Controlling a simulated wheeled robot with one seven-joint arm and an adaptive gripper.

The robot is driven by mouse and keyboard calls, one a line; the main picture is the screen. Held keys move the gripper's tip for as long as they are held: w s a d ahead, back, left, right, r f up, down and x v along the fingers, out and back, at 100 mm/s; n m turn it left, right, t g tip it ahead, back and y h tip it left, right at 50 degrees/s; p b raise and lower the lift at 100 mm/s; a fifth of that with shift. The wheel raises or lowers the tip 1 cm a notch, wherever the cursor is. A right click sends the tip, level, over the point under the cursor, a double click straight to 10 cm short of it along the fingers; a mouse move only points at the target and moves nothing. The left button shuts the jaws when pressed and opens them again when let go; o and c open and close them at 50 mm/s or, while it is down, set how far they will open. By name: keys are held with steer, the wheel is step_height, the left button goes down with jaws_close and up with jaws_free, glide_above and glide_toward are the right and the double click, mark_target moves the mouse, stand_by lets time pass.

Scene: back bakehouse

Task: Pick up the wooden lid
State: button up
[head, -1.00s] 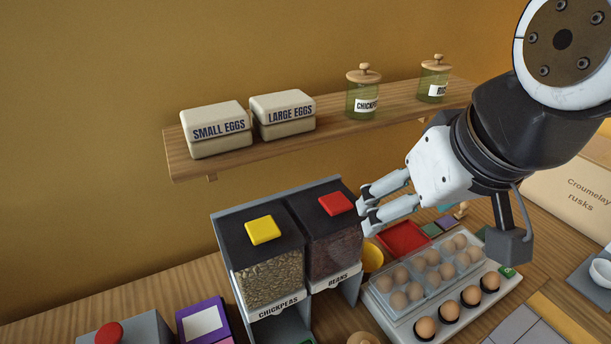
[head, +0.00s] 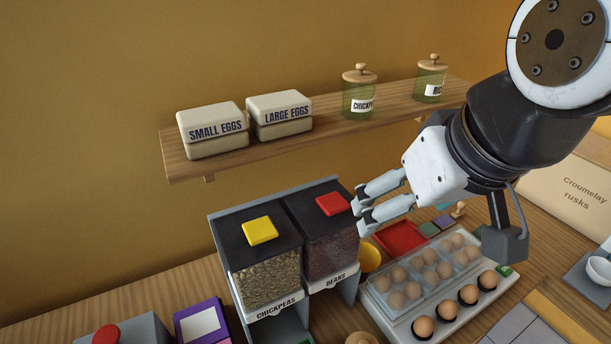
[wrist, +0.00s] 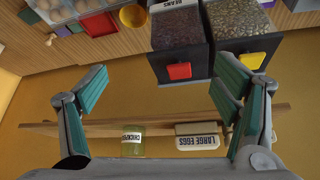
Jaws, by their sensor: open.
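Two green glass jars stand on the wall shelf, each with a round wooden lid and knob. One lid (head: 360,76) is on the jar labelled chickpeas (head: 358,99), the other lid (head: 432,65) on the jar to its right. The pictures do not tell which lid is meant. My gripper (head: 358,207) is open and empty, below the shelf and near the red-topped dispenser. In the wrist view its fingers (wrist: 163,80) are wide apart, and the chickpeas jar (wrist: 133,147) shows upside down between them, its lid hidden.
The shelf (head: 330,124) also holds two egg boxes, small (head: 212,128) and large (head: 281,113). Below stand the chickpeas dispenser (head: 268,280) and the beans dispenser (head: 330,248). An egg tray (head: 403,333) and a red tray (head: 400,237) lie on the counter under my arm.

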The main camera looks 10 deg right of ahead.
step_height(320, 180, down, 5)
steer(key=w+a+n+g+p, duration=0.1)
steer(key=w+a+n+g, duration=0.1)
steer(key=w+n, duration=0.1)
steer(key=n+g+h+p, duration=0.3)
steer(key=n+g, duration=0.2)
steer(key=n, duration=0.6)
glide_toward(362, 343)
steer(key=x, duration=0.4)
steer(key=shift+s+a+f, duration=0.1)
steer(key=shift+s+f, duration=0.05)
steer(key=shift+s, duration=0.15)
steer(key=shift+w+x, duration=0.2)
steer(key=shift+x, duration=2.55)
steer(key=c, duration=1.1)
